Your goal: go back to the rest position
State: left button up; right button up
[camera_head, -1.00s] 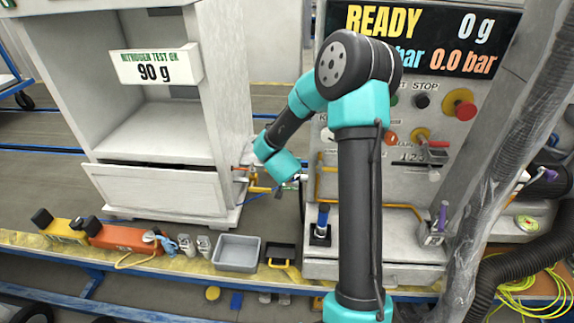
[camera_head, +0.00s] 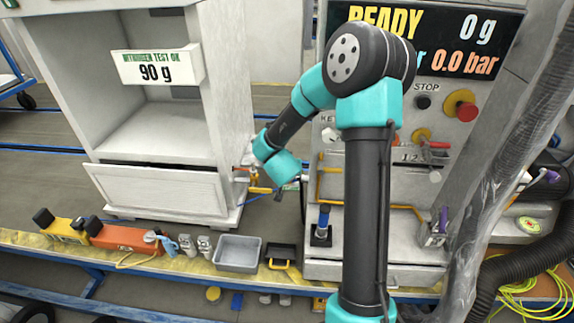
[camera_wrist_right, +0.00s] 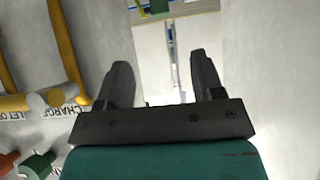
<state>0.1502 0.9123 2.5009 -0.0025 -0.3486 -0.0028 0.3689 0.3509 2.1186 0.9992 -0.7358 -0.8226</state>
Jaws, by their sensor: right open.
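My right arm rises in front of the charging station (camera_head: 330,190) in the head view and bends down to the left at its elbow. Its gripper (camera_head: 292,186) is at the station's left edge, beside the valve fittings, and is small and partly hidden there. In the right wrist view the gripper (camera_wrist_right: 162,85) has its two dark fingers spread, with nothing between them. My left gripper is in neither view.
Yellow pipes (camera_wrist_right: 58,60) and panel knobs lie close on the left in the wrist view. A white cabinet (camera_head: 155,190) stands left. A grey tray (camera_head: 237,253), an orange box (camera_head: 125,238) and small fittings line the front bench. A grey hose (camera_head: 490,190) hangs at right.

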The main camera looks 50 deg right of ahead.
jog(key=s+a+f+n+g+y, duration=0.1)
jog(key=s+a+f+n+y, duration=0.15)
jog(key=a+f, duration=0.5)
jog(key=s+a+f+n+y, duration=0.1)
jog(key=a+f+n+y, duration=0.1)
jog(key=a+f+y, duration=0.4)
jog(key=s+a+f+n+g+y, duration=0.1)
jog(key=a+f+n, duration=0.1)
jog(key=a+f, duration=0.7)
jog(key=s+a+f+n+g+y, duration=0.2)
jog(key=s+a+f+g, duration=0.1)
jog(key=s+a, duration=0.5)
jog(key=shift+a+f+g+y, duration=0.25)
jog(key=shift+a+g+y, duration=0.1)
jog(key=shift+a+g, duration=0.05)
jog(key=shift+s+d, duration=0.1)
jog(key=shift+s, duration=0.05)
